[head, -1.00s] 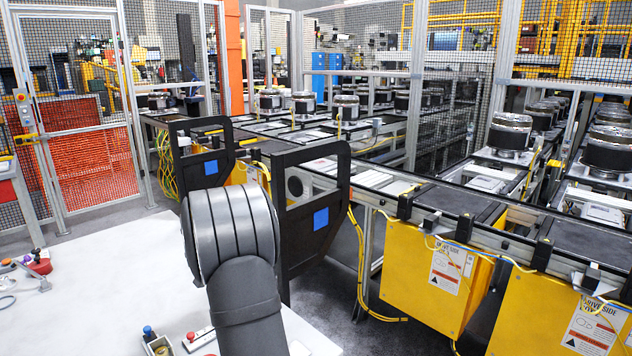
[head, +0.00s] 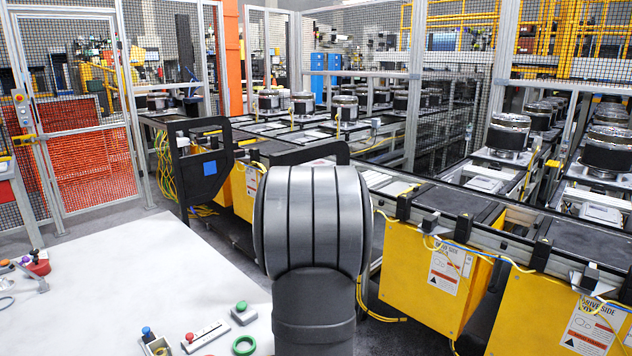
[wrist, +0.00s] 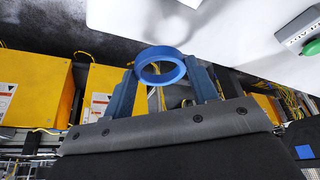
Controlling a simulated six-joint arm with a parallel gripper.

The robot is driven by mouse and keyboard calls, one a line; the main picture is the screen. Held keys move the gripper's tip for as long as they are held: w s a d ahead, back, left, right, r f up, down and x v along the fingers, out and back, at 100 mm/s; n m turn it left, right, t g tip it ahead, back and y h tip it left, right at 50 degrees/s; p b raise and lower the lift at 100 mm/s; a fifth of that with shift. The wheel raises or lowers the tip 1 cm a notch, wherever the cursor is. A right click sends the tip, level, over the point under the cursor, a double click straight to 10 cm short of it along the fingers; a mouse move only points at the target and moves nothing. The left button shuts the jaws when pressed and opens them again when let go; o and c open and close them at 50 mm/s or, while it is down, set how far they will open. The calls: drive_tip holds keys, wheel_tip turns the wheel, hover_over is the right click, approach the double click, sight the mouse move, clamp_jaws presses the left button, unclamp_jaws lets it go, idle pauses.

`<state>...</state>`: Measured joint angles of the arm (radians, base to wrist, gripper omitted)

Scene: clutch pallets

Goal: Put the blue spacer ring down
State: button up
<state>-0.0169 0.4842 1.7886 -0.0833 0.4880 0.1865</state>
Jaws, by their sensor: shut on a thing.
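The blue spacer ring (wrist: 161,53) shows in the wrist view, at the top middle. My gripper (wrist: 163,78) is shut on it, with one blue finger on each side of the ring. The ring is held in the air; in this view it overlaps the floor and the white table's edge. In the head view my grey arm link stands at the front middle, and the gripper and ring are not visible there.
The white table (head: 130,270) fills the lower left. The conveyor with yellow boxes (head: 430,280) runs along the right.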

drive_tip(key=shift+s+f+n, duration=0.6)
drive_tip(key=shift+s+f, duration=0.25)
drive_tip(key=shift+s, duration=0.1)
drive_tip(key=shift+w+r, duration=0.3)
drive_tip(key=shift+w, duration=0.05)
drive_tip(key=w+r, duration=0.1)
drive_tip(key=a+r+m, duration=0.1)
drive_tip(key=w+a+r+m, duration=0.1)
drive_tip(key=shift+w+r, duration=0.3)
drive_tip(key=shift+r, duration=0.05)
drive_tip(key=s+a+r+n+y, duration=0.1)
drive_tip(key=s+a+r+n, duration=0.25)
drive_tip(key=s+a, duration=1.15)
drive_tip(key=s+a+n+y, duration=0.2)
drive_tip(key=s+a+n, duration=0.3)
drive_tip(key=s, duration=0.6)
drive_tip(key=shift+m, duration=0.45)
drive_tip(key=shift+a+f, duration=0.2)
drive_tip(key=shift+f, duration=1.65)
drive_tip(key=shift+a+f, duration=0.15)
drive_tip(key=shift+f, duration=1.7)
drive_tip(key=shift+f, duration=0.35)
drive_tip(key=shift+s+d+f, duration=0.1)
drive_tip(key=shift+d+f, duration=0.05)
drive_tip(key=shift+f, duration=0.15)
